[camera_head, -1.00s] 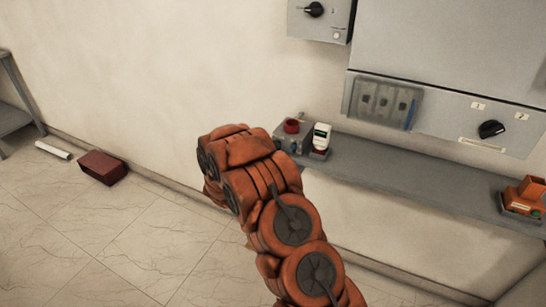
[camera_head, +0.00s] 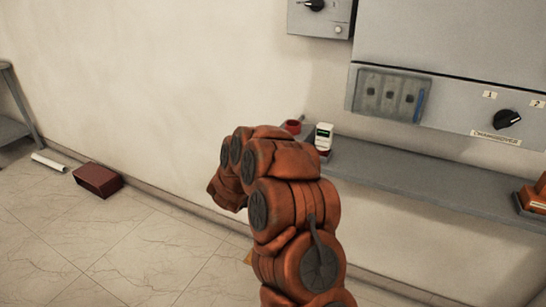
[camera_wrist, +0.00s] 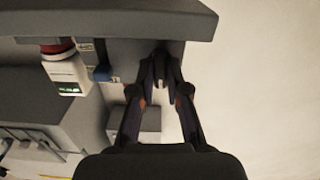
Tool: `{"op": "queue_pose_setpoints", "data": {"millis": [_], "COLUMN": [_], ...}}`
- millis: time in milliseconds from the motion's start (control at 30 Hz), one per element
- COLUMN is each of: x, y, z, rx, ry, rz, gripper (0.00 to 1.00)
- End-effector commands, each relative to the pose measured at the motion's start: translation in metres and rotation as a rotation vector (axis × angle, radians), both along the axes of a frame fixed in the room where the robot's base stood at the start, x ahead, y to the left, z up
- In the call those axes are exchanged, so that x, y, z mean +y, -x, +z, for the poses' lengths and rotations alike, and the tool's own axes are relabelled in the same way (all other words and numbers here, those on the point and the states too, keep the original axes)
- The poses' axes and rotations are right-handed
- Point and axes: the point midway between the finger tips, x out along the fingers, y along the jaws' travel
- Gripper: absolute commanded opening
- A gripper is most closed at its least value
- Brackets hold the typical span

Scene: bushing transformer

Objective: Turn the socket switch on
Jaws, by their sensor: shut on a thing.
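The likely socket switch is a grey box (camera_wrist: 115,60) on the shelf, seen inverted in the wrist view. My gripper (camera_wrist: 161,78) is right of the blue lever, at the box's right part in that view. Its fingers converge on a small grey piece (camera_wrist: 160,84), which they seem to hold. I cannot tell clearly what the piece is.
A white handheld device (camera_head: 323,136) with a red base stands close beside the box. The grey shelf (camera_head: 420,176) runs right along the wall. A cabinet with a black changeover knob (camera_head: 507,119) hangs above. A dark red box (camera_head: 98,181) lies on the floor at left.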

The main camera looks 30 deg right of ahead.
Motion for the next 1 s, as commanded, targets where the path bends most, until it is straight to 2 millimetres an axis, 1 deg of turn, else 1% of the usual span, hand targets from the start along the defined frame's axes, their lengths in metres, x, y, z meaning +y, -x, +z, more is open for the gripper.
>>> {"op": "queue_pose_setpoints", "data": {"millis": [33, 300, 800, 833, 900, 1000], "x": [0.0002, -0.0004, -0.0006, -0.0006, -0.0005, -0.0003], "y": [-0.0001, 0.0003, 0.0003, 0.0003, 0.0003, 0.0002], "z": [-0.0025, -0.0015, -0.0003, -0.0003, -0.0003, -0.0003], "rx": [-0.021, -0.084, -0.097, -0.097, -0.097, -0.097], "ry": [-0.012, -0.052, -0.06, -0.06, -0.06, -0.058], "rz": [0.0, -0.001, -0.001, -0.001, -0.001, -0.001], "gripper": [0.0, 0.0, 0.0, 0.17, 0.25, 0.25]}}
